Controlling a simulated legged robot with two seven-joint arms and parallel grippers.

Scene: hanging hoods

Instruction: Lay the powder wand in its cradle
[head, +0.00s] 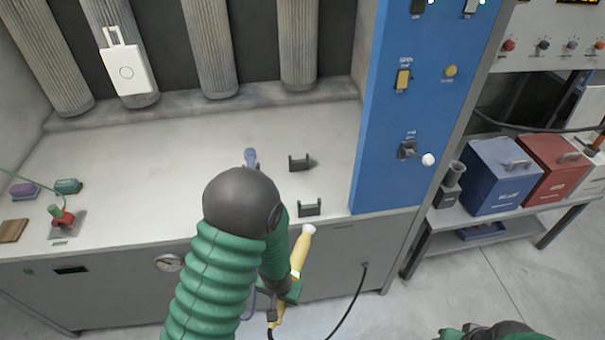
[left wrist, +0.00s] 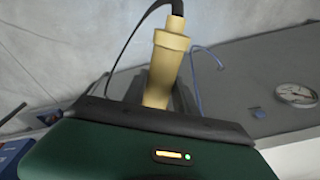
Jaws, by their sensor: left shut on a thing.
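The yellow powder wand (head: 300,252) is held by my left gripper (head: 287,288) in front of the bench's front edge. Its pale tip points up toward the bench, and a black cable trails from its lower end. In the left wrist view, the wand (left wrist: 164,65) rises from behind my green gripper housing, which partly hides the fingers. The cradle appears to be two dark U-shaped brackets on the bench, a rear one (head: 301,163) and a front one (head: 310,208), both empty. The wand's tip is just in front of the front bracket.
A blue panel (head: 405,120) with switches stands right of the brackets. A blue hooked piece (head: 250,158) shows behind my arm. A red-knobbed device (head: 62,217) and small blocks sit on the bench's left. Bare benchtop (head: 150,180) lies between. A pressure gauge (head: 169,262) is on the bench front.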

